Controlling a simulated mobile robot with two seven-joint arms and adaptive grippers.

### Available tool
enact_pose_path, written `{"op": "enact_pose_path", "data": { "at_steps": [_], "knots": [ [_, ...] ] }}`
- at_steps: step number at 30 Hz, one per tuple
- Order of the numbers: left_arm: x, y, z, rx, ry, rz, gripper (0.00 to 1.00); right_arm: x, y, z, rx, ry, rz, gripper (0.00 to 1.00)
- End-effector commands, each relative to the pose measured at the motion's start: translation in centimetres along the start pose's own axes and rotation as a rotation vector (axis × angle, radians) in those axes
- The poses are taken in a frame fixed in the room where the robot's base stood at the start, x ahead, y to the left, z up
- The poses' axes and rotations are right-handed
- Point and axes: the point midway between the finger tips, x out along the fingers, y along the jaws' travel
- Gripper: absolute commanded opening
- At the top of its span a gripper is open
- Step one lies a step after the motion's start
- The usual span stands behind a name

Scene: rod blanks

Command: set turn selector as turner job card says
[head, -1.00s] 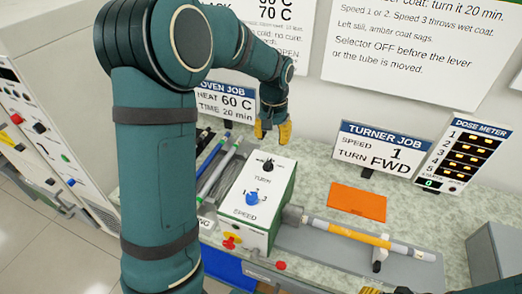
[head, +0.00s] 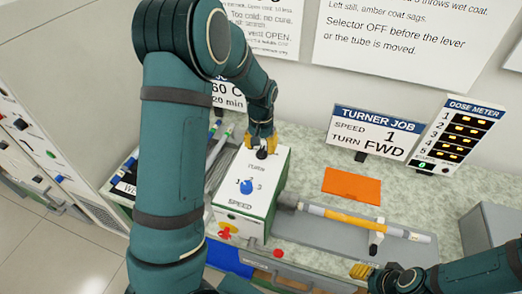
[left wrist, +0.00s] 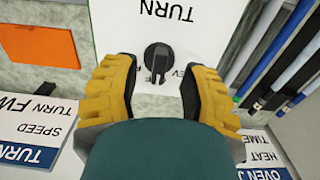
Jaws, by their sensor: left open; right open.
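The turner job card (head: 372,135) stands at the back of the bench and reads SPEED 1, TURN FWD. The white-topped turner box (head: 238,205) carries a black TURN selector (head: 262,153) and, nearer me, a blue SPEED knob (head: 246,186). In the left wrist view the black selector (left wrist: 158,60) lies just beyond and between the yellow fingertips of my left gripper (left wrist: 160,75), which is open. In the head view my left gripper (head: 262,142) is over the box's far end. My right gripper (head: 362,271) is open by the bench's front edge, partly cut off.
A tube with an amber band (head: 350,219) lies along the turner, right of the box. An orange mat (head: 352,186) lies behind it. A dose meter (head: 462,135) stands at the back right, with a grey box (head: 490,228) in front.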

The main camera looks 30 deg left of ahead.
Motion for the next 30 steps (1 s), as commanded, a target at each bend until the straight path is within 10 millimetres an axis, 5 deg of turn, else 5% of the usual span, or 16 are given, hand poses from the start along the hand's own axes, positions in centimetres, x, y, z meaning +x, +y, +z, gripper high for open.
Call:
{"op": "enact_pose_path", "data": {
  "at_steps": [6, 17, 21, 30],
  "knots": [
    [2.1, 0.0, 0.0, -0.001, -0.001, 0.0, 0.44, 0.1, 0.0, 0.0, 0.0, 0.0, 0.0, 0.47],
    [2.4, 0.0, 0.0, -0.001, 0.001, 0.0, 0.47, 0.1, 0.0, 0.0, 0.0, 0.0, 0.0, 0.47],
    [2.4, 0.0, 0.0, -0.001, 0.0, 0.0, 0.0, 0.1, 0.0, 0.0, 0.0, 0.0, 0.0, 0.47],
    [2.4, 0.0, 0.0, 0.002, 0.0, 0.0, 0.0, 0.1, 0.0, 0.0, 0.0, 0.0, 0.0, 0.47]
  ]
}}
